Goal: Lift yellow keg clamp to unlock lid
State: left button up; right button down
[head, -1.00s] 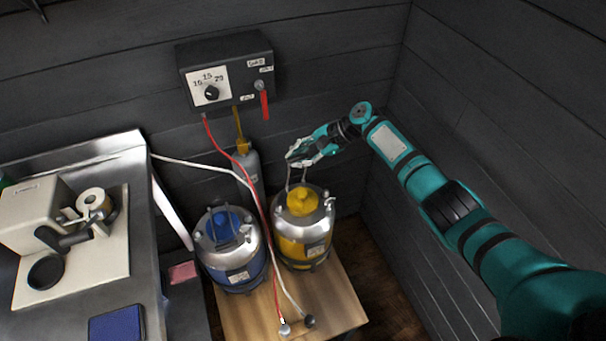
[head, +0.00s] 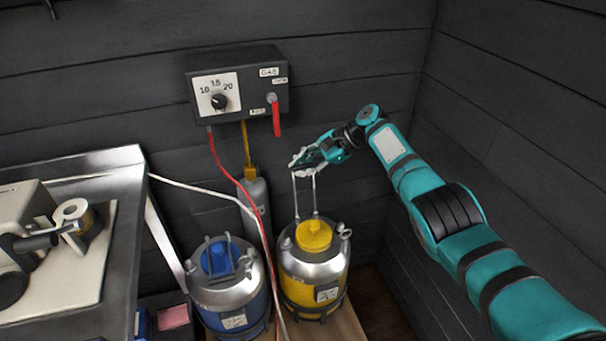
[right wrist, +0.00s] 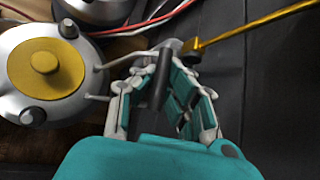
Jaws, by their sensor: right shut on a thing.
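The yellow keg (head: 300,290) stands upright at the lower middle of the head view, with a yellow lid (head: 314,235) on its silver top. Its wire clamp (head: 296,198) stands up from the keg top, above the lid. My right gripper (head: 308,161) is shut on the upper end of the clamp. In the right wrist view, the dark clamp bar (right wrist: 162,78) lies between the fingers of the right gripper (right wrist: 168,85). The lid also shows there (right wrist: 45,65). My left gripper is not in view.
A blue keg (head: 232,296) stands left of the yellow one. A grey gas cylinder (head: 258,200) is behind them, with red and white hoses running down in front. A gas control box (head: 238,86) hangs on the wall above. A metal counter (head: 118,215) is at left.

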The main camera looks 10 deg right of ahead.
jog(key=shift+w+r, duration=0.2)
jog(key=shift+r, duration=0.2)
jog(key=c, duration=1.7)
grip_release()
jog(key=shift+o, duration=0.5)
jog(key=shift+s+f, duration=0.1)
jog(key=shift+s, duration=0.1)
jog(key=shift+d, duration=0.1)
jog(key=shift+d, duration=0.2)
jog(key=v, duration=1.1)
jog(key=shift+r, duration=0.4)
jog(key=shift+d, duration=0.1)
